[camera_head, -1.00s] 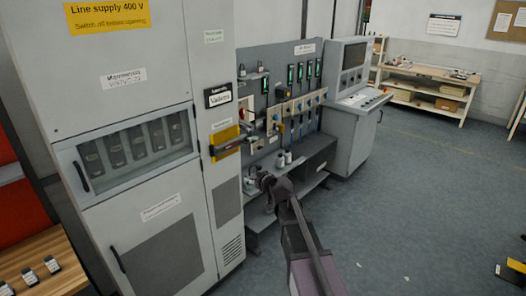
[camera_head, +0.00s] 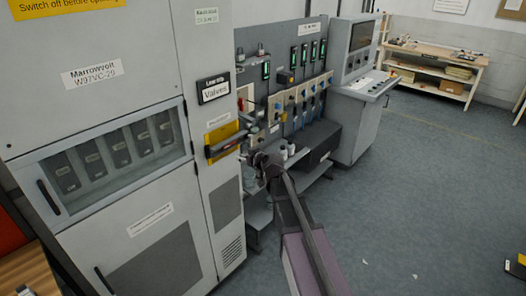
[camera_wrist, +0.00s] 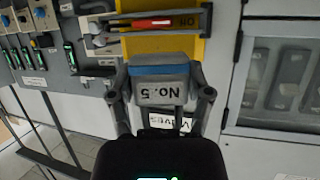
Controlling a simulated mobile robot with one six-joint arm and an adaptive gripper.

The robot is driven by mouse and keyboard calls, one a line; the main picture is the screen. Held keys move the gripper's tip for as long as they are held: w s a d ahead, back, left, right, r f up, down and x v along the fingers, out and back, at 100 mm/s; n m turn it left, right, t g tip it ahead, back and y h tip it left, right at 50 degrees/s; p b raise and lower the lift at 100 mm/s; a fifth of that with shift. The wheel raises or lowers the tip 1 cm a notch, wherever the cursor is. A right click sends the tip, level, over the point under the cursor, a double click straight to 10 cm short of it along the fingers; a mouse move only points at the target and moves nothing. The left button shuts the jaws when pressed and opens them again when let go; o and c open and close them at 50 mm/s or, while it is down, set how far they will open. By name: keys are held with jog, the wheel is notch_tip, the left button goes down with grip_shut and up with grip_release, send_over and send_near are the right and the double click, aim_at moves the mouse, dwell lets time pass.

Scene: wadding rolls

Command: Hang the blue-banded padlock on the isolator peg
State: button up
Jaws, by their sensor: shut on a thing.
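The padlock (camera_wrist: 162,92) is held between the two fingers of my gripper (camera_wrist: 158,82) in the wrist view. It has a grey body marked "No. 5", upside down there, and a blue band. My gripper (camera_head: 264,163) is in front of the valve panel in the head view, low and right of the isolator; the padlock cannot be made out there. The isolator (camera_head: 224,141) has a yellow plate and a red and dark handle on the cabinet. In the wrist view its yellow plate (camera_wrist: 165,47) and red handle (camera_wrist: 148,23) lie just beyond the padlock. I cannot make out the peg clearly.
A grey cabinet with a windowed door (camera_head: 100,160) stands left of the isolator. The valve panel (camera_head: 300,95) with several blue-handled valves stands right, then a control console (camera_head: 357,95). A workbench (camera_head: 435,72) is at the back. The floor at right is mostly clear.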

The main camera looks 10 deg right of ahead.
jog(key=shift+w+d, duration=0.1)
jog(key=shift+w, duration=0.3)
jog(key=shift+w+d, duration=0.15)
jog(key=shift+w, duration=0.05)
jog(key=w+d+f+b, duration=0.7)
jog(key=w+f+b, duration=0.1)
jog(key=w, duration=0.1)
jog(key=shift+w+d, duration=0.2)
jog(key=shift+w, duration=0.05)
jog(key=shift+w+a, duration=0.15)
dwell(0.3)
jog(key=w+a+f+b, duration=0.1)
jog(key=w+a, duration=0.4)
jog(key=w, duration=0.2)
jog(key=shift+w+a+f+b, duration=0.25)
jog(key=shift+a+f+b, duration=0.05)
jog(key=shift+b, duration=0.05)
dwell(1.4)
